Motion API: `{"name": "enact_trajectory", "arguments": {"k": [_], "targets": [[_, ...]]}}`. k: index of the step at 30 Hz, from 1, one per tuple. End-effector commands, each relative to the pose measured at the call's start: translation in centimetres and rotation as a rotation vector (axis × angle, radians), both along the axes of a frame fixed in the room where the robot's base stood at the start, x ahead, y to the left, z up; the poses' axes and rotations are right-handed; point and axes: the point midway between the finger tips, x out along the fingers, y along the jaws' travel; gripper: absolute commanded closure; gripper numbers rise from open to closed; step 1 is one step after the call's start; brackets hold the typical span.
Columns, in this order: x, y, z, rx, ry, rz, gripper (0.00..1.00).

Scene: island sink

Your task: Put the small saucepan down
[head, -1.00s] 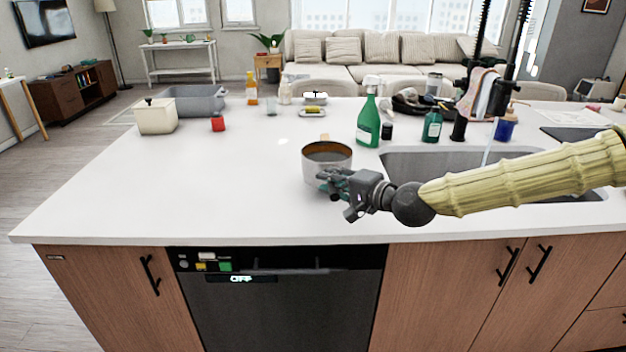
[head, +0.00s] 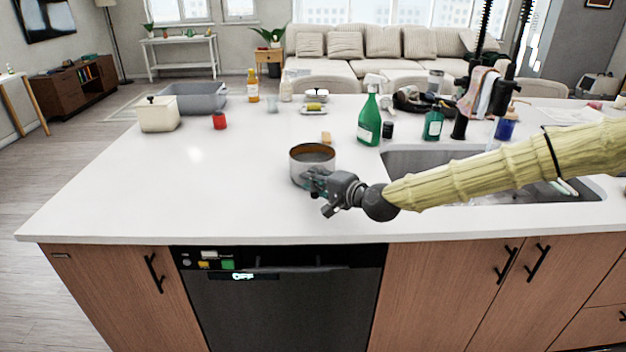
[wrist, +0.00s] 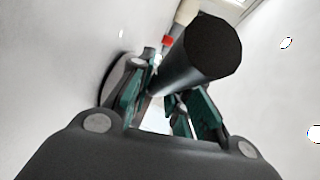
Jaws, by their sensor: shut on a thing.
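The small saucepan (head: 303,172) is a round metal pot with a brownish inner rim and dark contents. It is upright at the island's middle, left of the sink; I cannot tell if its base touches the worktop (head: 180,195). My gripper (head: 311,183) is at the pot's near side. In the wrist view my gripper (wrist: 165,108) has its green-padded fingers shut around the dark round handle (wrist: 205,55). The pot's body is mostly hidden in the wrist view, with part of it behind the left finger.
The sink (head: 430,164) is right of the pot, under my arm. A green bottle (head: 369,120) stands behind and right, and a tan block (head: 326,137) just behind. The left worktop is clear.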

Motion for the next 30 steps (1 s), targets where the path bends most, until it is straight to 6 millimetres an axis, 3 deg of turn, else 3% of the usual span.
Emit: {"name": "enact_trajectory", "arguments": {"k": [13, 14, 17, 30], "targets": [[0.03, 0.01, -0.55, 0.001, -0.004, 0.000, 1.00], [-0.01, 0.01, -0.60, 0.001, -0.001, 0.000, 0.77], [-0.02, 0.01, -0.57, 0.001, -0.001, 0.000, 0.59], [-0.16, -0.17, -0.26, 0.001, -0.001, 0.000, 0.59]]}}
